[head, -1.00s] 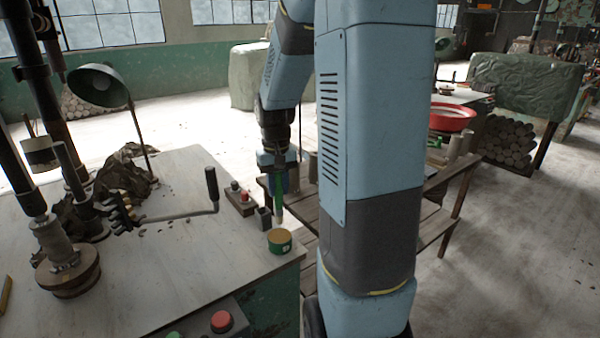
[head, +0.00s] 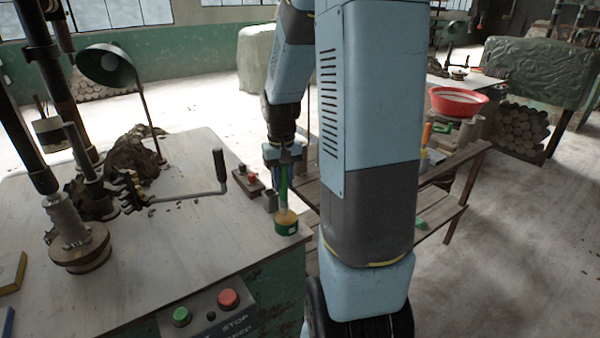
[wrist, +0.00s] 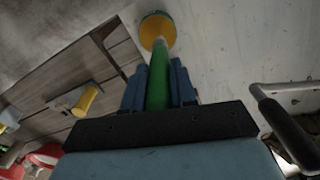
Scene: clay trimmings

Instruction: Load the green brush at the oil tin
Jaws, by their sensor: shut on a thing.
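The green brush (head: 283,193) hangs upright, bristles down, from my gripper (head: 284,168). In the wrist view my gripper (wrist: 158,88) is shut on its green handle (wrist: 158,75). The oil tin (head: 286,226) is a short, round green tin with a pale label, standing near the worktable's right corner. In the wrist view, the tin (wrist: 157,30) shows a yellow-ochre top inside a green rim. The brush's lower end meets the tin's top in both views. How deep the bristles sit is hard to tell.
A crank handle (head: 221,172) rises to the left. A control box (head: 210,314) is at the front. A slatted wooden bench (head: 440,205) stands to the right.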

